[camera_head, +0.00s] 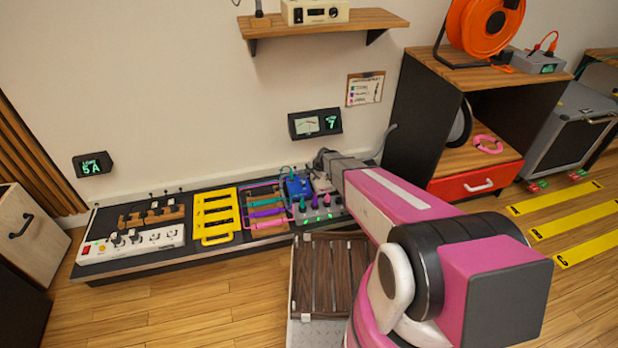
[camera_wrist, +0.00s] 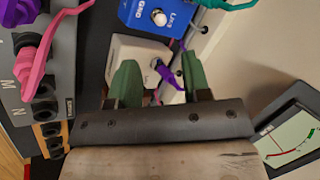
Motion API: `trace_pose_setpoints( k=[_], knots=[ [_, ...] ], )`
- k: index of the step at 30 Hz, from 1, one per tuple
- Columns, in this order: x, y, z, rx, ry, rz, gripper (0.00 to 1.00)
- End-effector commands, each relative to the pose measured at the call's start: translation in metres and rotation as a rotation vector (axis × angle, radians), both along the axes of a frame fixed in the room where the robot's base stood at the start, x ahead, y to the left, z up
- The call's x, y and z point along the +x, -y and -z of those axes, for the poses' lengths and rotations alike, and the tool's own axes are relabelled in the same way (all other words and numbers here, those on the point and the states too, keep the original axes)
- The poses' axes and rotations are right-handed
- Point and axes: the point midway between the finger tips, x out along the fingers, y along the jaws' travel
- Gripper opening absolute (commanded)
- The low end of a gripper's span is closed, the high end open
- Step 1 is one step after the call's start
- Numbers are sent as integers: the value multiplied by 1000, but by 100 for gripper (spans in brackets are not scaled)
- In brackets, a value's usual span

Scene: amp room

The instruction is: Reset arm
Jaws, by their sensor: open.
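My arm (camera_head: 400,205) reaches from the lower right over the pedal bench. My gripper (camera_wrist: 160,78) has two green fingers, spread apart, in the wrist view. A white pedal (camera_wrist: 140,48) with a dark knob and a purple plug (camera_wrist: 168,76) shows between and beyond the fingers. I cannot tell whether the fingers touch the plug, but they are not closed on it. In the head view the gripper end is at the right end of the bench, and its fingertips are hard to make out. A blue pedal (camera_head: 298,186) is just left of it, and also shows in the wrist view (camera_wrist: 157,15).
A grey jack box (camera_head: 318,213) with coloured plugs sits close to the gripper. A meter (camera_head: 315,123) hangs on the wall behind, under a wooden shelf (camera_head: 330,22). A cabinet with a red drawer (camera_head: 475,183) stands to the right. The floor at left front is clear.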

Motion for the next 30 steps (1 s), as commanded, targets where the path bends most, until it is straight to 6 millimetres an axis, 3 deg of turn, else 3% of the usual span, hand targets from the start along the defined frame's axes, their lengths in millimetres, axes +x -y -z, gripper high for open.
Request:
trace_pose_setpoints(
  k=[13, 17, 20, 30],
  knots=[
    [0, 1, -1, 0, 0, 0, 44],
    [-13, 9, -16, -18, -3, -26, 44],
    [-40, 29, -47, -66, -10, -92, 44],
    [-185, 128, -181, -327, -105, -426, 44]
  ],
)
